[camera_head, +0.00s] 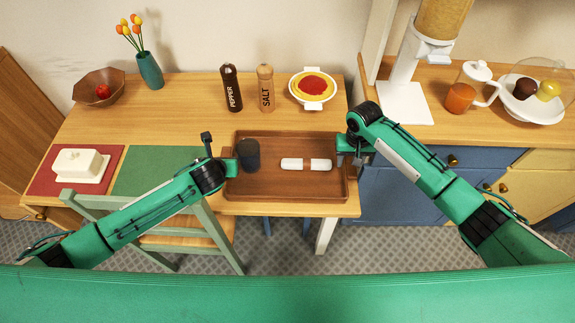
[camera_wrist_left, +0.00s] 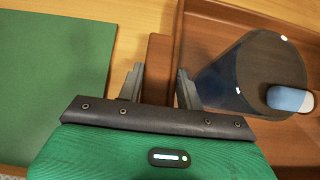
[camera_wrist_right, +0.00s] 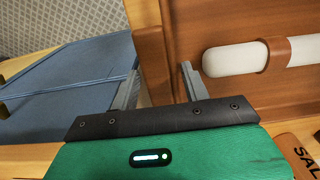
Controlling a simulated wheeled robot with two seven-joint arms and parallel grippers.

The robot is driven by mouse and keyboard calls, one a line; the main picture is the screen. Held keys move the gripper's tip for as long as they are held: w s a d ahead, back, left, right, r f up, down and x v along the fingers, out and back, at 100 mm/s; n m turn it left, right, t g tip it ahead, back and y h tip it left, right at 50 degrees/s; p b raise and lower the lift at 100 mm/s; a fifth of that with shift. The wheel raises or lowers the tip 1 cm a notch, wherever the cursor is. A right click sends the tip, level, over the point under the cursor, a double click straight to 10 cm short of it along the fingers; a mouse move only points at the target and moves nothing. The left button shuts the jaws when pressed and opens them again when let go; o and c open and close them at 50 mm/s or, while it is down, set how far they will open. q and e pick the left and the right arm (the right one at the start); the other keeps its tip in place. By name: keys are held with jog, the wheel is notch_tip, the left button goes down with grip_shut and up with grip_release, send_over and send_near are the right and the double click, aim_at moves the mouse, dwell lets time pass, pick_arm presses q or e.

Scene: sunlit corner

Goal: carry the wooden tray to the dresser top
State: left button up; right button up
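The brown wooden tray (camera_head: 290,196) rests near the right end of the dining table. On it are a dark, see-through cup (camera_head: 249,154) at the left and a white roll with a brown band (camera_head: 293,164). My left gripper (camera_head: 229,166) is at the tray's left rim; in the left wrist view its fingers (camera_wrist_left: 160,88) stand either side of the rim. My right gripper (camera_head: 350,150) is at the right rim; in the right wrist view its fingers (camera_wrist_right: 160,88) straddle it with a gap. The dresser top (camera_head: 448,128) is at the right.
Pepper mill (camera_head: 231,88), salt mill (camera_head: 265,88) and a pie dish (camera_head: 313,88) stand behind the tray. A dispenser (camera_head: 404,100), a jug (camera_head: 461,98) and a fruit plate (camera_head: 535,109) occupy the dresser; its front strip is clear. A chair (camera_head: 190,243) stands in front.

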pick_arm(q)
grip_shut()
pick_arm(e)
jog(key=c, duration=0.7)
grip_shut()
pick_arm(q)
jog(key=shift+r, duration=0.2)
pick_arm(e)
jog(key=shift+w+r, duration=0.1)
jog(key=shift+r, duration=0.15)
